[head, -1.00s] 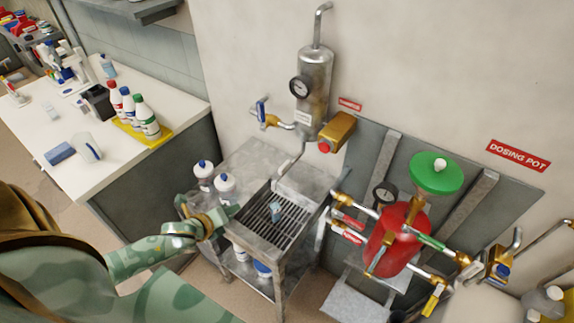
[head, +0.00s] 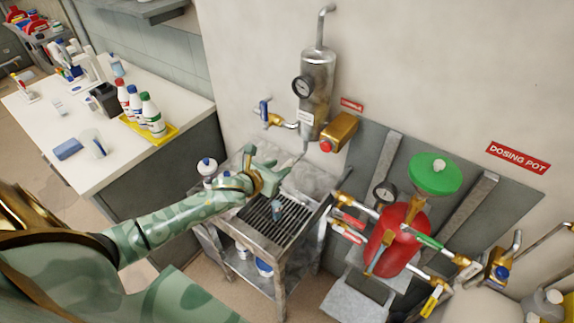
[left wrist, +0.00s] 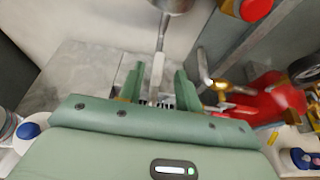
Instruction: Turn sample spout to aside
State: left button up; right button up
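The sample spout (head: 303,150) is a thin grey tube coming down from the upright metal cylinder (head: 317,88) on the wall. Its lower part is hidden in the head view behind my left gripper (head: 268,166), which is above the slotted sink stand, close to the spout on its left. In the left wrist view the spout (left wrist: 158,68) hangs between the two green fingers of the open left gripper (left wrist: 159,88). I cannot tell whether they touch it. My right gripper is not in view.
A brass box with a red knob (head: 327,146) sits right of the cylinder. A blue-handled valve (head: 264,108) is at its left. The red dosing pot (head: 393,238) stands to the right.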

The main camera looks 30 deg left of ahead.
aim_at(286, 164)
pick_arm(q)
jog(key=x, duration=0.5)
jog(key=shift+b, duration=0.35)
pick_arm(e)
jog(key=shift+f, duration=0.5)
pick_arm(q)
grip_shut()
